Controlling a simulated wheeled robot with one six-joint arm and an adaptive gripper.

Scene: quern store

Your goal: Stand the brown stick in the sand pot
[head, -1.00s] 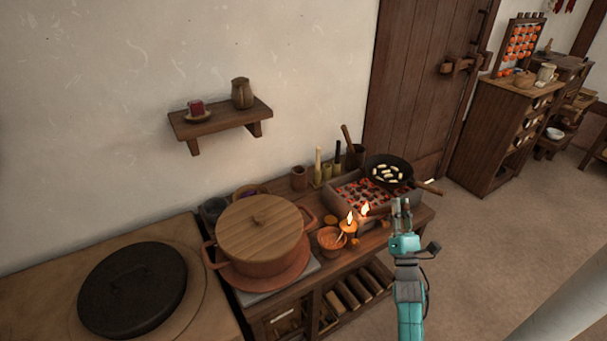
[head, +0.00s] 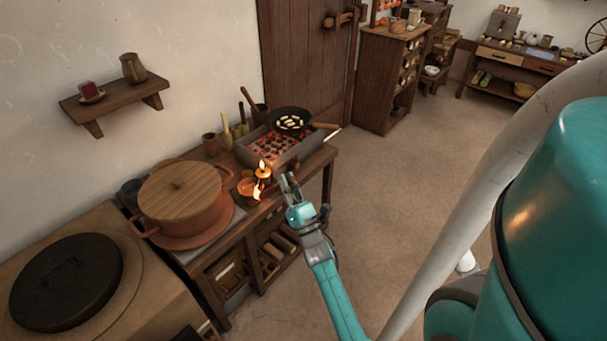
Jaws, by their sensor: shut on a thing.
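My gripper (head: 290,182) is at the front edge of the wooden bench, shut on the brown stick. The stick is thin and mostly hard to make out. A flame (head: 257,191) beside the fingertips, on their left, seems to be at the stick's far end. A small reddish-orange bowl (head: 246,187), which looks like the sand pot, stands on the bench just left of that flame. The flame partly covers it, and its contents are unclear. An orange candle (head: 263,174) with its own flame stands behind the flame at the gripper.
A large lidded pot (head: 181,190) stands left of the bowl. Behind is a brazier of glowing coals (head: 268,149) with a black pan (head: 291,121), its handle pointing right. A small brown cup (head: 211,144) stands near the wall. The floor right of the bench is clear.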

